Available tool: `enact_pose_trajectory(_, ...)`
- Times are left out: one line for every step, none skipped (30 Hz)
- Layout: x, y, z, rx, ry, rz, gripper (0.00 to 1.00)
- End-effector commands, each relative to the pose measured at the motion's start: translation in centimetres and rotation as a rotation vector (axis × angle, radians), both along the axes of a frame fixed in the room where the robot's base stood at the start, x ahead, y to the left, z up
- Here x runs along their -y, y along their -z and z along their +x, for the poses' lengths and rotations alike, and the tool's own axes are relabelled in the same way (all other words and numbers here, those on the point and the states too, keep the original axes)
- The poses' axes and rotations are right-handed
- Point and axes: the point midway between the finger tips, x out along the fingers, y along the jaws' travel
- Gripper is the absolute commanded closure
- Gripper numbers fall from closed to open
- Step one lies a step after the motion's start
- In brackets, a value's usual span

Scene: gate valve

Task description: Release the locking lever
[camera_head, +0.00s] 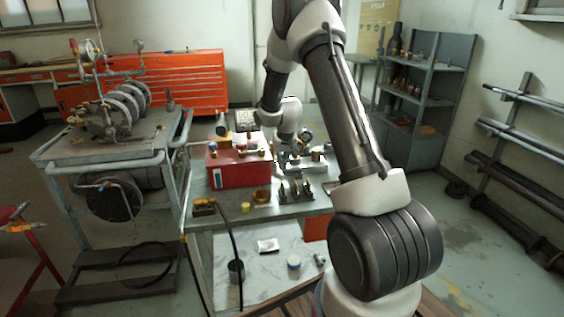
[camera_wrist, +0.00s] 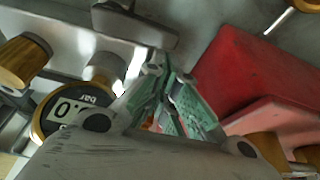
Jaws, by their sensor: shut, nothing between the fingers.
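My gripper (camera_wrist: 160,85) shows in the wrist view with its green-padded fingers together and nothing between them. A dark grey bar with a rounded end (camera_wrist: 135,24) lies over a pale metal body beyond the fingertips. It looks like a lever, but I cannot tell for sure that it is the locking lever or how it is set. A round gauge with a digital bar readout (camera_wrist: 62,112) is left of the fingers. In the head view, metal valve fittings (camera_head: 302,160) stand on the bench below my wrist. My fingers and the lever cannot be made out there.
A red box (camera_wrist: 245,70) is close to the right of my fingers; it stands on the bench in the head view (camera_head: 238,170). A brass fitting (camera_wrist: 22,60) is at the wrist view's left edge. Small brass parts (camera_head: 262,194) lie on the front of the bench.

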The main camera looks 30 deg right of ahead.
Motion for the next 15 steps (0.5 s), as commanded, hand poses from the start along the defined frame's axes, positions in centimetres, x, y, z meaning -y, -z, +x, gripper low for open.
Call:
enact_pose_trajectory(-0.02, -0.02, -0.03, 0.0, -0.007, 0.001, 1.0)
enact_pose_trajectory(-0.04, -0.03, -0.07, 0.0, -0.014, 0.0, 1.0)
enact_pose_trajectory(-0.09, -0.02, -0.13, 0.0, -0.024, 0.001, 1.0)
enact_pose_trajectory(-0.12, -0.02, -0.15, 0.0, -0.033, 0.0, 1.0)
enact_pose_trajectory(-0.15, -0.02, -0.19, 0.0, -0.038, 0.0, 1.0)
enact_pose_trajectory(-0.18, -0.02, -0.21, 0.0, -0.045, 0.0, 1.0)
enact_pose_trajectory(-0.2, -0.02, -0.24, 0.0, -0.047, 0.001, 1.0)
enact_pose_trajectory(-0.21, -0.02, -0.26, 0.0, -0.051, 0.0, 1.0)
enact_pose_trajectory(-0.23, -0.02, -0.28, 0.0, -0.058, 0.0, 1.0)
enact_pose_trajectory(-0.24, -0.02, -0.31, 0.0, -0.061, 0.0, 1.0)
enact_pose_trajectory(-0.27, -0.01, -0.33, 0.0, -0.066, 0.0, 1.0)
enact_pose_trajectory(-0.29, -0.01, -0.37, 0.0, -0.071, 0.001, 1.0)
enact_pose_trajectory(-0.31, -0.01, -0.39, 0.0, -0.076, 0.0, 1.0)
enact_pose_trajectory(-0.32, -0.02, -0.42, 0.0, -0.083, 0.0, 1.0)
enact_pose_trajectory(-0.35, -0.02, -0.45, 0.0, -0.088, 0.0, 1.0)
